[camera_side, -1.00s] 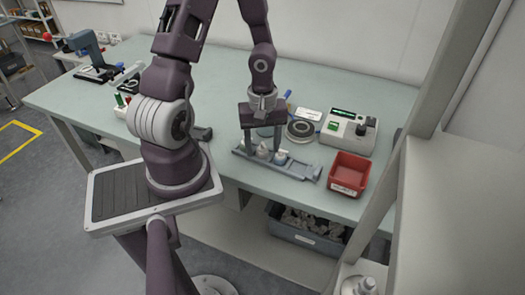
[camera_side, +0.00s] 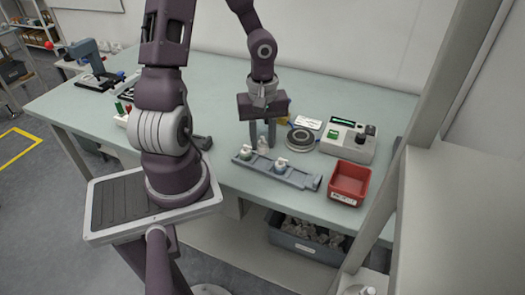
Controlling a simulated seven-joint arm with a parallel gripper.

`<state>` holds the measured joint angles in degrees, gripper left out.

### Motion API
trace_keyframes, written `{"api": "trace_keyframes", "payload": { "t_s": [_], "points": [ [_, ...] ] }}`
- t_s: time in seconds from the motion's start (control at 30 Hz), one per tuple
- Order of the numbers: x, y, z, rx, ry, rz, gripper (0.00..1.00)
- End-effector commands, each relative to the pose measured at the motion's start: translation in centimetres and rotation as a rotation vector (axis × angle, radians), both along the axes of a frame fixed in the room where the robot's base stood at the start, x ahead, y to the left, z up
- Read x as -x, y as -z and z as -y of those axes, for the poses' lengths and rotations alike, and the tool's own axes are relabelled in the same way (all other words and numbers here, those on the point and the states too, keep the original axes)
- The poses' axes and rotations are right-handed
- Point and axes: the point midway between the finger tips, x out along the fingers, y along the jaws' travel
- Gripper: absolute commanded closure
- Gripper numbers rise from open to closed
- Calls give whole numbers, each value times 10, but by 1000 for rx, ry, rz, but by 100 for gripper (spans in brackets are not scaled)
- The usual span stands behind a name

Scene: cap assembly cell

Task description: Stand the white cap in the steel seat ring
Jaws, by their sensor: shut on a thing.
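My gripper (camera_side: 263,146) points down over the back edge of the grey rail holder (camera_side: 300,178). Its two fingers are closed on a small pale piece, which looks like the white cap (camera_side: 263,143). The cap is upright and mostly framed by the fingers; whether it clears the holder is hard to tell. Two similar white pieces stand in the holder, one at the left (camera_side: 246,152) and one at the middle (camera_side: 281,164). A round dark base with a pale ring on top, apparently the steel seat ring (camera_side: 301,138), stands to the right of my gripper and is empty.
A grey instrument with a green display (camera_side: 346,137) stands behind right. A red bin (camera_side: 349,184) is at the front right edge. A white card (camera_side: 309,122) and a yellow item (camera_side: 282,105) lie near the ring.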

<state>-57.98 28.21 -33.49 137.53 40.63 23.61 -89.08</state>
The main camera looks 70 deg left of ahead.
Motion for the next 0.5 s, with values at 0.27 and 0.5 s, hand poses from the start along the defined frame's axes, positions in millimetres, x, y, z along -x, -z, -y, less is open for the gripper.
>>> {"api": "trace_keyframes", "payload": {
  "t_s": [0.27,0.5],
  "points": [
    [0,-46,-1,-6,-2,-3,88],
    [-58,-55,-21,13,-1,13,88]
  ]
}}
